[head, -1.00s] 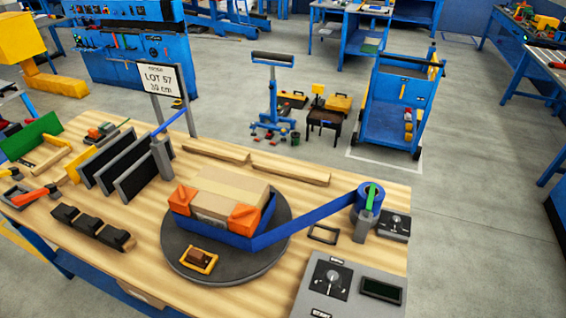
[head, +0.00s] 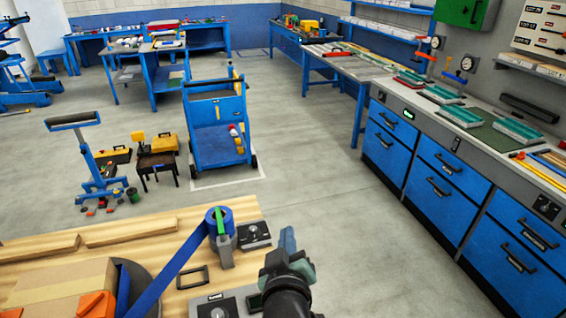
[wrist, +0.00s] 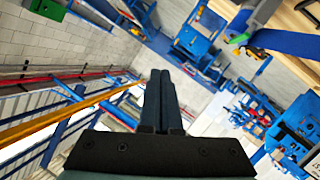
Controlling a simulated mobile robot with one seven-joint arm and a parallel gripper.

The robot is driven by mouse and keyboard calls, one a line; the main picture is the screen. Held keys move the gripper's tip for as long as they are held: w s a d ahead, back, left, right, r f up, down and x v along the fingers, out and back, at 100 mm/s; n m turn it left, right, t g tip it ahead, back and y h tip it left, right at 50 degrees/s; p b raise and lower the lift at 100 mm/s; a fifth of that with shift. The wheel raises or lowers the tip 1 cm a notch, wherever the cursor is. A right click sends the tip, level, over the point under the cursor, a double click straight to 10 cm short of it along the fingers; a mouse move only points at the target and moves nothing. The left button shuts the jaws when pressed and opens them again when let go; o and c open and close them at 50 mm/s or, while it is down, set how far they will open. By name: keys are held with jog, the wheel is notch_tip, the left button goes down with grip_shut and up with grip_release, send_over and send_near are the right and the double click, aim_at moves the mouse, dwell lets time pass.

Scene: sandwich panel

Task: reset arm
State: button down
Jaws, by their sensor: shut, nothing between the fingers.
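My gripper (wrist: 160,76) points away in the wrist view, its two dark blue-grey fingers together with nothing between them. In the head view my gripper (head: 288,236) shows at the bottom middle, raised near the right end of the wooden workbench (head: 140,216). It appears clear of the bench things. The blue tape roll (head: 218,218) on its grey post stands to its left, with a blue strip running down-left. The cardboard box (head: 60,288) with orange corner pieces sits at the bottom left, partly cut off.
A control box with a dial (head: 254,235) lies close left of my gripper. A blue cart (head: 217,130) and a blue roller stand (head: 98,165) stand behind the bench. Blue drawer cabinets (head: 440,185) line the right side. The floor between is clear.

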jog(key=s+r+m+t+b, duration=0.1)
jog(key=s+r+m+t, duration=0.15)
jog(key=r, duration=1.15)
jog(key=s+r+m+t, duration=0.1)
jog(key=r+t, duration=0.3)
jog(key=r, duration=0.9)
jog(key=s+r+m+t+b, duration=0.1)
jog(key=s+r+t, duration=0.5)
jog(key=s+r, duration=0.6)
notch_tip(320, 180, up, 4)
jog(key=shift+s+r+m, duration=0.25)
jog(key=shift+s+m, duration=0.1)
jog(key=shift+m, duration=0.5)
